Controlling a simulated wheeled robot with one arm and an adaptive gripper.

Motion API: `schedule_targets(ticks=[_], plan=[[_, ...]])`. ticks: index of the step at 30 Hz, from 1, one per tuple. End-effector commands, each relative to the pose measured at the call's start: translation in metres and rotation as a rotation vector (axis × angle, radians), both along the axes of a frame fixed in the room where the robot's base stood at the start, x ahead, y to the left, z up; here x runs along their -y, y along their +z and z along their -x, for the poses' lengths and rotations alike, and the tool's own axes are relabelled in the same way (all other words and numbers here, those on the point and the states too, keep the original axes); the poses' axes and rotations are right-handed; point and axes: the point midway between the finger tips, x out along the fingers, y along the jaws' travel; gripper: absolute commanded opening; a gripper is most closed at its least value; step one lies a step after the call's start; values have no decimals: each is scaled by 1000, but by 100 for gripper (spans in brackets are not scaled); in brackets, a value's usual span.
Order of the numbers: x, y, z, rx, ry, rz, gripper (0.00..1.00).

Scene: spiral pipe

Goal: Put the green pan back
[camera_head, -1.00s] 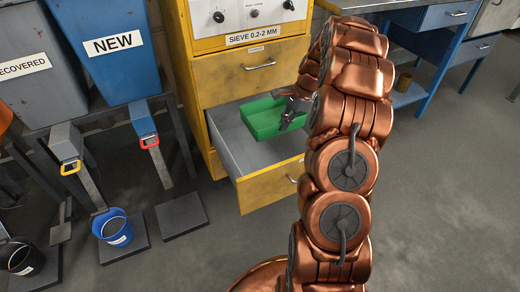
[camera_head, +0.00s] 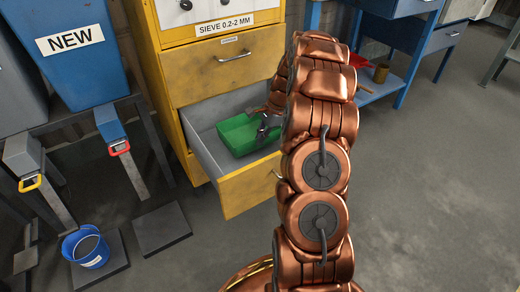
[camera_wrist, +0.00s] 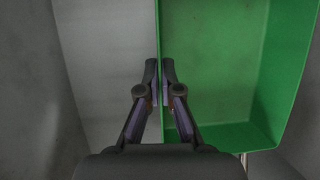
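The green pan (camera_head: 238,134) is inside the open lower drawer (camera_head: 205,150) of the yellow cabinet. Its floor looks level or nearly so; I cannot tell whether it rests on the drawer bottom. My gripper (camera_head: 264,131) is at the pan's near right side in the head view, partly behind my arm. In the wrist view, the two fingertips of my gripper (camera_wrist: 160,80) are close together on either side of the left wall of the pan (camera_wrist: 215,80), pinching it. The grey drawer floor (camera_wrist: 105,60) shows left of the pan.
A closed drawer (camera_head: 228,65) with a handle is directly above the open one. A blue bin labelled NEW (camera_head: 75,70), a blue bucket (camera_head: 86,248) and floor plates stand left. A blue workbench (camera_head: 385,85) is behind right. The floor at right is clear.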

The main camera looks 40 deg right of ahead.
Motion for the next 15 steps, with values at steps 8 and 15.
schedule_targets(ticks=[8, 15], plan=[[-1, -42, 1, -4, 1, -3, 0], [0, -43, 1, -2, 1, -2, 0]])
